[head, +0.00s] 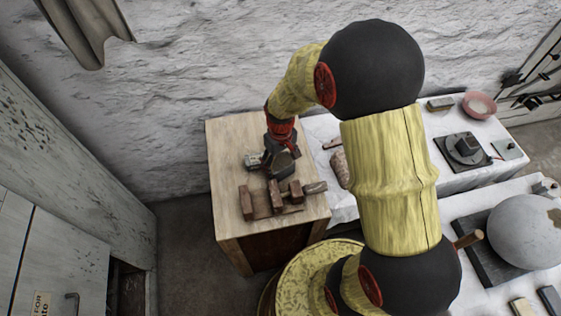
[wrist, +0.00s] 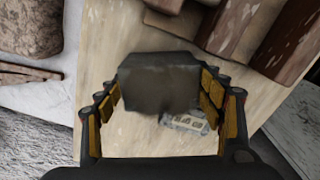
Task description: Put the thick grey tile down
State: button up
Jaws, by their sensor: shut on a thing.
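My gripper (head: 280,157) is above the top of a wooden cabinet (head: 228,150), near its middle. In the wrist view its two fingers (wrist: 160,88) are shut on the thick grey tile (wrist: 157,80), a dark grey block held between the yellow pads. The tile also shows in the head view (head: 284,165), just under the gripper and partly covered by it. The pale wooden top shows below the tile. I cannot tell whether the tile touches the top or hangs above it.
Several brown blocks (head: 246,203) lie at the cabinet's near side, and they show in the wrist view (wrist: 235,30). A small pale grey item (wrist: 187,122) lies close to the tile. A white-covered table (head: 420,130) with a pink bowl (head: 480,105) adjoins on the right.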

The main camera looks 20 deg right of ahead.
jog(key=o, duration=1.3)
jog(key=shift+f, duration=0.1)
